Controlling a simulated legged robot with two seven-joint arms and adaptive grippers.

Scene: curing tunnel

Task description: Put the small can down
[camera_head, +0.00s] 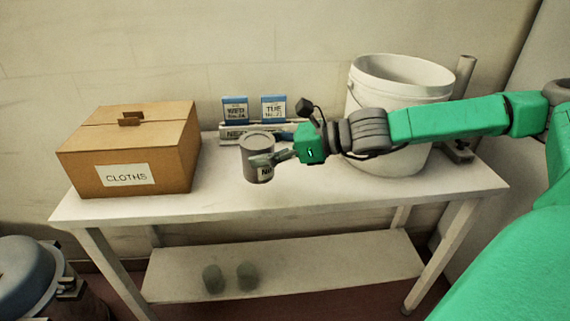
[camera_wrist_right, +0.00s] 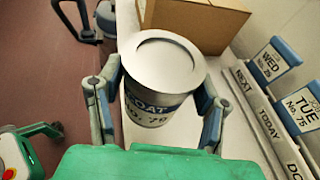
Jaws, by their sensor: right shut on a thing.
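The small can (camera_head: 256,143) is grey with a pale lid and a label. In the right wrist view the can (camera_wrist_right: 162,65) shows "COAT No. 79" on a blue and white label. My right gripper (camera_head: 264,159) is shut on its side, with one finger on each side in the right wrist view (camera_wrist_right: 160,88). The can is upright over the front middle of the white table (camera_head: 330,198). I cannot tell whether its base touches the table top. My left gripper is not in view.
A cardboard box (camera_head: 170,155) marked CLOTHS stands on the left of the table. A white bucket (camera_head: 395,85) stands behind my right arm. A rack (camera_head: 232,136) with blue WED (camera_head: 235,111) and TUE (camera_head: 273,110) cards is behind the can. Two grey-green cylinders (camera_head: 247,276) stand on the lower shelf.

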